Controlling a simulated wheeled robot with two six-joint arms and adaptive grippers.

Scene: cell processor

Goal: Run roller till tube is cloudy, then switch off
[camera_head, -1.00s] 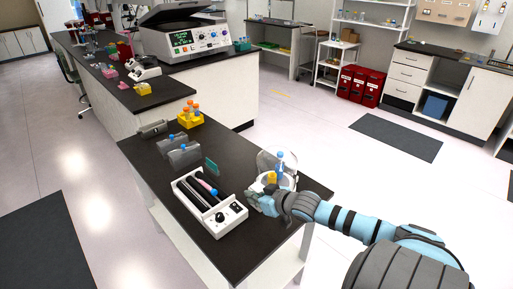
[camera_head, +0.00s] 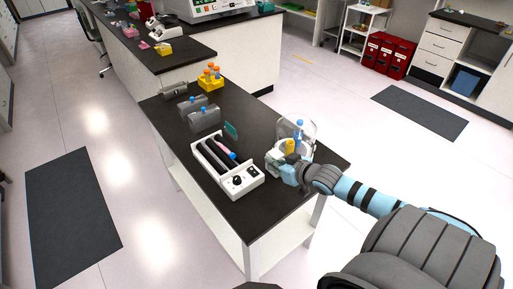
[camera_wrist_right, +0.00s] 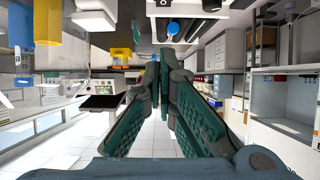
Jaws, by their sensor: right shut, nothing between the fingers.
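The white tube roller (camera_head: 250,187) with black rollers sits on the dark bench. Its front panel carries a dark knob and a switch; whether the switch is on cannot be told. A blue-capped tube (camera_head: 232,155) with a pinkish part lies on the rollers. It is too small to tell whether its contents are clear or cloudy. My right gripper (camera_head: 275,177) is shut and empty, just right of the roller panel and apart from it. In the right wrist view its fingertips (camera_wrist_right: 160,62) meet, with a blue cap (camera_wrist_right: 172,28) above them. My left gripper is out of view.
A small white device with a clear lid (camera_head: 308,130) stands right behind my right gripper, with a yellow item and a blue-capped tube. Grey racks (camera_head: 204,121), a green plate (camera_head: 231,130) and a yellow tube rack (camera_head: 211,83) stand further back. The bench front is clear.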

